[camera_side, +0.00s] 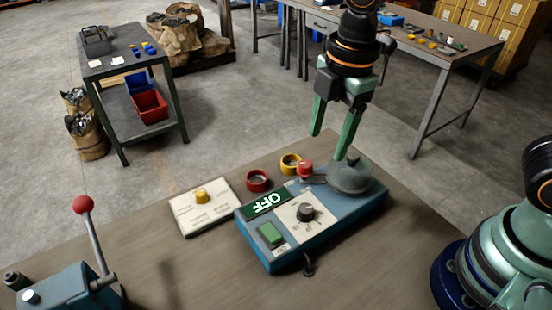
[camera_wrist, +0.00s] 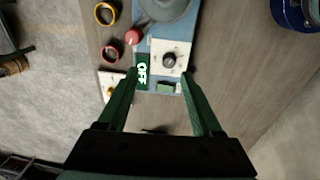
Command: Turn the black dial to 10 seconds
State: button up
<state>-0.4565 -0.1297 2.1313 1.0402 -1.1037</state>
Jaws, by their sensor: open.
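The black dial (camera_side: 306,212) sits on a white plate on top of the blue control box (camera_side: 330,229). In the wrist view the dial (camera_wrist: 169,61) lies between and beyond my two green fingers. My gripper (camera_side: 329,146) is open and empty, above the far side of the box in the side view. It also shows in the wrist view (camera_wrist: 160,80) with its fingers wide apart. A green display (camera_side: 264,203) on the box reads OFF. The dial's scale marks are too small to read.
The box also bears a green button (camera_side: 270,234), a red knob (camera_side: 305,169) and a grey dome (camera_side: 349,177). Red (camera_side: 257,181) and yellow (camera_side: 291,163) rings and a white panel with a yellow knob (camera_side: 201,196) lie beside it. A red-balled lever (camera_side: 83,205) stands at left.

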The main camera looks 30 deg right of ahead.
aim_at(306, 208)
jog(key=a+f+n, duration=0.1)
jog(key=f, duration=0.3)
jog(key=a+f+n, duration=0.1)
jog(key=f+n, duration=0.1)
jog(key=f, duration=0.3)
jog(key=s+a+f+n+g, duration=0.1)
jog(key=a+f, duration=0.1)
jog(key=f, duration=0.3)
jog(key=shift+f+n+h, duration=0.1)
jog(key=shift+n+h, duration=0.2)
grip_shut()
